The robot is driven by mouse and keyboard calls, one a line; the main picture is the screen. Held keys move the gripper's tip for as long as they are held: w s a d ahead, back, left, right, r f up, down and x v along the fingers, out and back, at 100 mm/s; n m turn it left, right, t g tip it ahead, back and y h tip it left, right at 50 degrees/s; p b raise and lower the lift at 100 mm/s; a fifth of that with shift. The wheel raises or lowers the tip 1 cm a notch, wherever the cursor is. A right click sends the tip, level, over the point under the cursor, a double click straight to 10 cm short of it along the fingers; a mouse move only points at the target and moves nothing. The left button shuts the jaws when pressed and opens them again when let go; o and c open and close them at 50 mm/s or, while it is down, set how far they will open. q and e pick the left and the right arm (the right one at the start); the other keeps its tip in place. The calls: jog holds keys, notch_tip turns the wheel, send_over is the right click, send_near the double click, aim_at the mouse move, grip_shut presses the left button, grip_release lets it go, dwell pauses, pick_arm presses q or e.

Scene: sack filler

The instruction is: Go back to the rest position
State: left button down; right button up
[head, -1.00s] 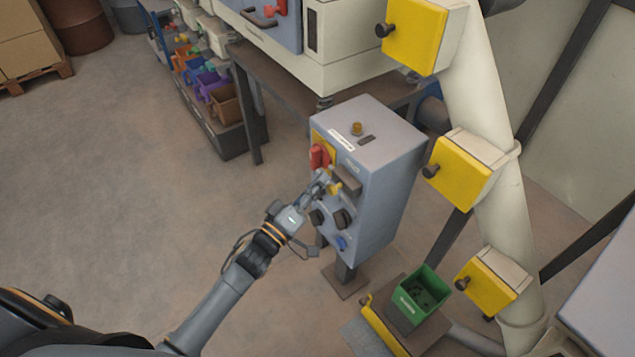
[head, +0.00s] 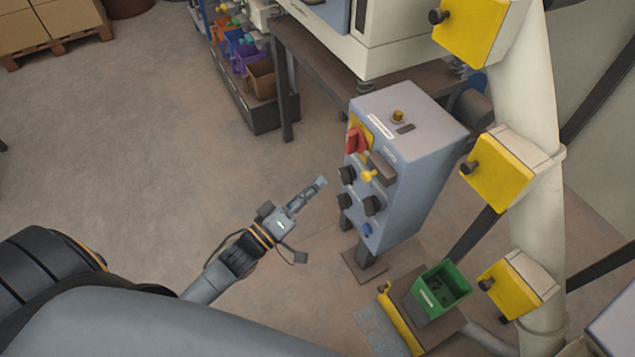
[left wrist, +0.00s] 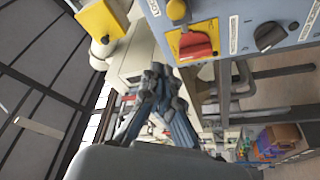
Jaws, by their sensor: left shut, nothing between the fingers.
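My left gripper (head: 318,184) is shut and empty in the head view. It hangs over bare floor to the left of the control box, clear of it. It also shows in the left wrist view (left wrist: 157,75), with its fingers together. The grey control box (head: 408,165) stands on a post. Its face carries a red switch (head: 356,140), several black knobs, a yellow-handled knob (head: 368,176) and a blue button (head: 367,229). The red switch also shows large at the top of the left wrist view (left wrist: 196,45). My right gripper is not in view.
A white pipe (head: 536,150) with yellow boxes rises on the right. A green bin (head: 442,288) stands low on a platform near it. A rack with coloured bins (head: 262,80) stands at the back. The floor on the left (head: 130,140) is clear.

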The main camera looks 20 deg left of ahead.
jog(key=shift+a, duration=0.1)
pick_arm(q)
jog(key=s+a+f+m+g+y, duration=0.1)
jog(key=s+a+f+g+y, duration=0.15)
jog(key=f, duration=0.75)
jog(key=s+a+f+m+g+y, duration=0.1)
jog(key=s+f+g, duration=0.2)
jog(key=f, duration=0.7)
jog(key=s+a+f+g+y, duration=0.1)
jog(key=s+f+g+y, duration=0.15)
jog(key=f, duration=0.75)
jog(key=s+f+m+g, duration=0.2)
jog(key=s+f, duration=0.4)
jog(key=s, duration=0.4)
jog(key=s+f+m+g+y+p, duration=0.1)
jog(key=s+f+g, duration=0.3)
jog(key=s, duration=0.6)
jog(key=s+f+m+g, duration=0.3)
jog(key=s+f+g, duration=0.1)
jog(key=s+f, duration=0.4)
jog(key=shift+s+f+m+y+p, duration=0.3)
jog(key=shift+s+m+p, duration=0.1)
jog(key=shift+s, duration=0.75)
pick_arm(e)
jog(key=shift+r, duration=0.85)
pick_arm(q)
jog(key=shift+d, duration=0.1)
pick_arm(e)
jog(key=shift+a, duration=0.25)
